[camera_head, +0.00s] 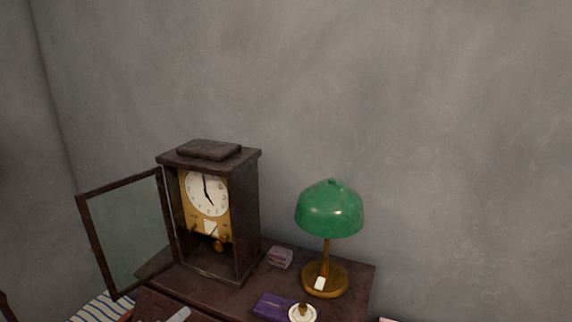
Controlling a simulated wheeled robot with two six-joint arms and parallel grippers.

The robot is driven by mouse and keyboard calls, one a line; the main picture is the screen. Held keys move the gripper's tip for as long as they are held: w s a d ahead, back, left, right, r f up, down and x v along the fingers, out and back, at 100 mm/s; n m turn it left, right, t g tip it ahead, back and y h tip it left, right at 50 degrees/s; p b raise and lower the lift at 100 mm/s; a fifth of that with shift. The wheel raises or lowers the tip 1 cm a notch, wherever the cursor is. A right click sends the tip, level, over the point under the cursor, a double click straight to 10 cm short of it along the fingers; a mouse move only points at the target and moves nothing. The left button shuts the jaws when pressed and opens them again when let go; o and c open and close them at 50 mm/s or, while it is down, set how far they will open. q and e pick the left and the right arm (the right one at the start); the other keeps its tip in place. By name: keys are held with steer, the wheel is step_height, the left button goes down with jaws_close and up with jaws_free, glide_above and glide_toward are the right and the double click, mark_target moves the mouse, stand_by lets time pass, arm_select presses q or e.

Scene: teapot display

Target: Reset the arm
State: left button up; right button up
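A pale grey piece (179,315) shows at the bottom edge, in front of the clock. It may be a tip of my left gripper, but too little shows to be sure, and its fingers cannot be made out. My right gripper is not in view. No arm can be clearly seen.
A dark wooden clock (247,215) stands on a dark cabinet (230,296), its glass door (128,235) swung open to the left. A green-shaded lamp (330,211), a small box (280,257), a purple item (271,306) and a white dish (303,314) stand right of it.

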arm_select(q)
steer(key=s+a+f+m+g+y, duration=0.2)
steer(key=s+f+g, duration=0.25)
steer(key=s, duration=0.45)
steer(key=s+a+f+m+g+y, duration=0.1)
steer(key=s+f+m+g+y, duration=0.15)
steer(key=s+f, duration=0.45)
steer(key=s+a+f+m+g+y, duration=0.15)
steer(key=s+g, duration=0.25)
steer(key=s, duration=0.7)
step_height(320, 180, down, 26)
steer(key=a+g+b, duration=0.1)
steer(key=a+b, duration=0.1)
steer(key=s+d+f+g+b, duration=0.1)
steer(key=s+f+b, duration=0.1)
steer(key=s+f, duration=1.3)
step_height(320, 180, down, 5)
steer(key=shift+s+d+r+n+g, duration=0.2)
steer(key=shift+n+g, duration=0.1)
steer(key=shift+c, duration=0.4)
